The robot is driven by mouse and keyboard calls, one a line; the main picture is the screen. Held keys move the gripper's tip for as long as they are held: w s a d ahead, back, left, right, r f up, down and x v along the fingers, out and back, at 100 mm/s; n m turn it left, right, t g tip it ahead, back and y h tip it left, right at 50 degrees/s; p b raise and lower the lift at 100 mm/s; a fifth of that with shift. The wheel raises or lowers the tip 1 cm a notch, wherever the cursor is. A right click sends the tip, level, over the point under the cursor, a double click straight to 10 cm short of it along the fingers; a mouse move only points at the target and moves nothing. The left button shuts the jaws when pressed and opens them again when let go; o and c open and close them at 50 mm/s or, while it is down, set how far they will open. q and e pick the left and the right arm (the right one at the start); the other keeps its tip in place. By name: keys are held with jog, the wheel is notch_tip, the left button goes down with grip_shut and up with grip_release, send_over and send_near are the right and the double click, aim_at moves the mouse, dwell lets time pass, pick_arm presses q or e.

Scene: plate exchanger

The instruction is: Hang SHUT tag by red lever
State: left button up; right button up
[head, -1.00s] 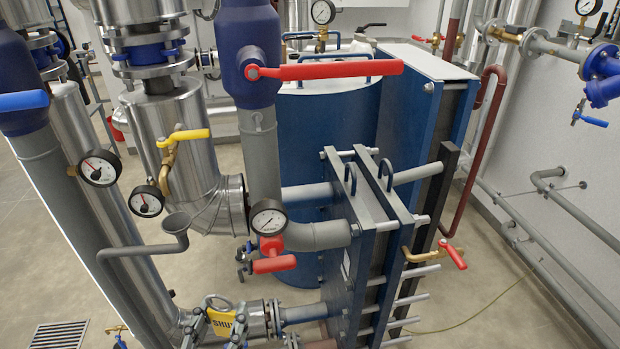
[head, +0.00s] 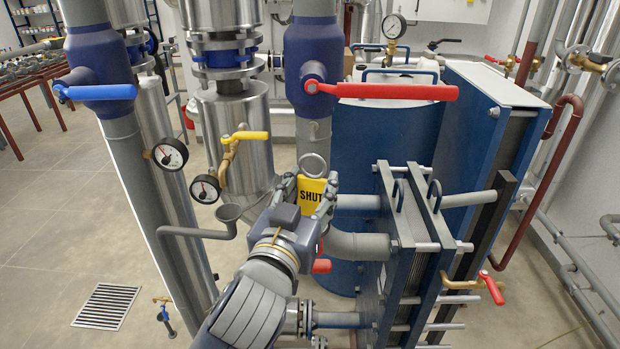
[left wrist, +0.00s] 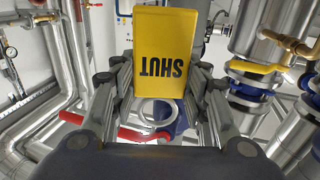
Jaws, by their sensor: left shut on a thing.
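The yellow SHUT tag (head: 311,198) with a grey ring (head: 313,164) on top is held in my left gripper (head: 308,191), which is shut on it. In the left wrist view, the tag (left wrist: 160,60) is between the fingers (left wrist: 158,88), its lettering upside down, with the ring (left wrist: 143,112) below it. The long red lever (head: 395,91) sticks out rightward from a dark blue valve body (head: 312,50). In the head view, the tag and ring are below the lever's pivot end, apart from it. Red lever parts (left wrist: 130,135) show behind the ring in the left wrist view. My right gripper is not in view.
A blue lever (head: 97,92) and a yellow lever (head: 246,136) are to the left. Pressure gauges (head: 169,154) stand out between the pipes. A smaller red handle (head: 321,266) is just below my gripper. The blue plate exchanger (head: 395,255) stands close on the right.

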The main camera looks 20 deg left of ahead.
pick_arm(q)
jog(key=shift+r, duration=0.4)
jog(key=shift+w+a, duration=0.15)
jog(key=shift+w, duration=0.05)
jog(key=w+a, duration=0.1)
jog(key=w, duration=0.2)
jog(key=w+f+b, duration=0.1)
jog(key=w, duration=0.2)
jog(key=w+a+b, duration=0.1)
jog(key=w, duration=0.2)
jog(key=shift+w+a+f, duration=0.15)
jog(key=shift+a+f, duration=0.2)
jog(key=shift+f, duration=0.05)
dwell(0.3)
dwell(0.5)
jog(key=o, duration=1.1)
